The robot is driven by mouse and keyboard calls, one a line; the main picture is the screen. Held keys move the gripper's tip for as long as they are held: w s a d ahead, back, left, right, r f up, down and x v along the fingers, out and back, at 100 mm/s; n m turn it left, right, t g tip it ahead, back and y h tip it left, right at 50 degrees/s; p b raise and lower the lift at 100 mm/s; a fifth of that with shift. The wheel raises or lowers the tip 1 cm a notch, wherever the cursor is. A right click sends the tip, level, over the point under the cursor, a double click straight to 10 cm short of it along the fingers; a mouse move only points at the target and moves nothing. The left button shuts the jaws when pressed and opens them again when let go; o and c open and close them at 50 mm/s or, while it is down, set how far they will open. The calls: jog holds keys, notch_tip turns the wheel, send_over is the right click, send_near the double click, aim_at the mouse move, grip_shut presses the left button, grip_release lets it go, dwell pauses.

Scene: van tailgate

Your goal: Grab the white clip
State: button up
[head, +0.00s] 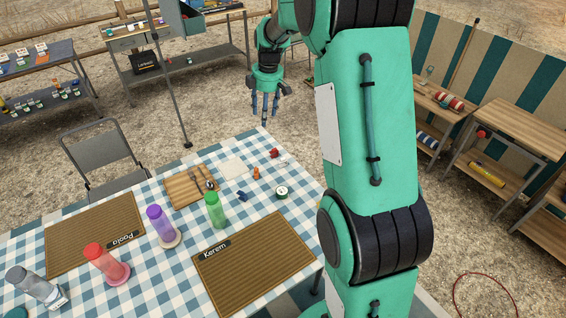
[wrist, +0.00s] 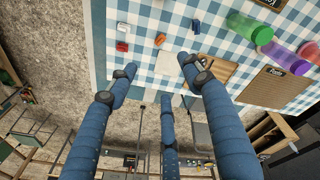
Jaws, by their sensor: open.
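The white clip (wrist: 123,27) lies on the checked tablecloth near the table's edge in the wrist view, beside the red clip (wrist: 121,46). In the head view the white clip (head: 284,163) is a small pale shape just right of the red clip (head: 274,153), hard to make out in detail. An orange clip (head: 256,174) and a blue clip (head: 242,196) lie nearer the camera. My gripper (head: 265,110) is open and empty, fingers pointing down, beyond the table's far edge and apart from the clips. Its spread blue fingers also show in the wrist view (wrist: 160,82).
Green (head: 215,212), purple (head: 162,226) and red (head: 105,262) bottles stand further off. A thin pole (head: 170,90) rises behind the table.

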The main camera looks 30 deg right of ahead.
jog(key=w+d+f+n, duration=0.2)
jog(key=w+d+f, duration=0.3)
jog(key=f, duration=0.5)
jog(key=n+g+y, duration=0.1)
jog(key=n, duration=0.1)
send_over(282, 159)
jog(key=d, duration=0.2)
notch_tip(282, 159, down, 13)
jog(key=shift+w+d+r+b, duration=0.1)
jog(key=shift+w+r+b, duration=0.1)
jog(key=shift+w+b, duration=0.15)
jog(key=shift+f, duration=0.15)
jog(key=shift+w+a+f+b, duration=0.1)
jog(key=shift+a+f+b, duration=0.15)
jog(key=shift+f, duration=1.1)
jog(key=shift+s+a+f+b, duration=0.1)
jog(key=shift+f+b, duration=0.15)
jog(key=shift+f, duration=1.15)
jog(key=shift+w+a+f+b, duration=0.1)
jog(key=shift+a+f+b, duration=0.15)
jog(key=shift+f, duration=1.1)
jog(key=shift+f, duration=0.15)
jog(key=shift+a+f+b, duration=0.2)
jog(key=shift+f+b, duration=0.6)
jog(key=shift+f, duration=1.65)
